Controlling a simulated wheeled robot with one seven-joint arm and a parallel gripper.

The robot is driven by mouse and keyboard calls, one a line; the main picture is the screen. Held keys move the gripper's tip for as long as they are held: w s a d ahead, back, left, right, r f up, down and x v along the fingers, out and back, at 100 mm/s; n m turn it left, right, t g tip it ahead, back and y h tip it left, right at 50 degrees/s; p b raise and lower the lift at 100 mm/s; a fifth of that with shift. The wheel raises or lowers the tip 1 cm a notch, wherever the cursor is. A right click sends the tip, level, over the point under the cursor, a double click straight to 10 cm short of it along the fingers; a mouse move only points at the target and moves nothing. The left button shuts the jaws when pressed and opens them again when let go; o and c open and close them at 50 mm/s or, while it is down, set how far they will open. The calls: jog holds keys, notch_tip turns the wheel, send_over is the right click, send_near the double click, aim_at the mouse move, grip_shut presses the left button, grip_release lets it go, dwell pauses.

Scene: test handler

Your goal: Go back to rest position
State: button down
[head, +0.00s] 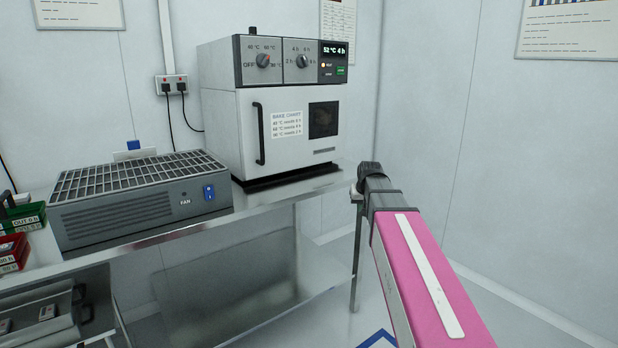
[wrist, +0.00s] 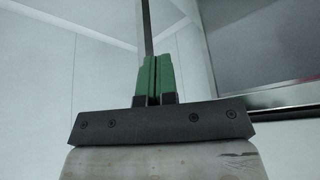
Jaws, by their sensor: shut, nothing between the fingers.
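My gripper (wrist: 153,62) shows in the wrist view, its two green fingers together with nothing between them. It points at a pale wall and the thin leg of the bench, with the underside of a metal surface at the right. In the head view my pink arm reaches up from the lower right to the right end of the steel bench (head: 330,188). The fingers cannot be made out there.
A white oven (head: 222,125) with dials, a handle and a lit display stands shut on the bench. A grey fan unit (head: 130,218) with a grille sits left of it. Green (head: 28,226) and red (head: 20,247) bins stand at the left edge. The floor at the right is clear.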

jog(key=s+f+g, duration=0.4)
jog(key=s+f, duration=1.9)
jog(key=f, duration=0.1)
jog(key=shift+s+a+f+g, duration=0.2)
jog(key=shift+s+f+g, duration=0.2)
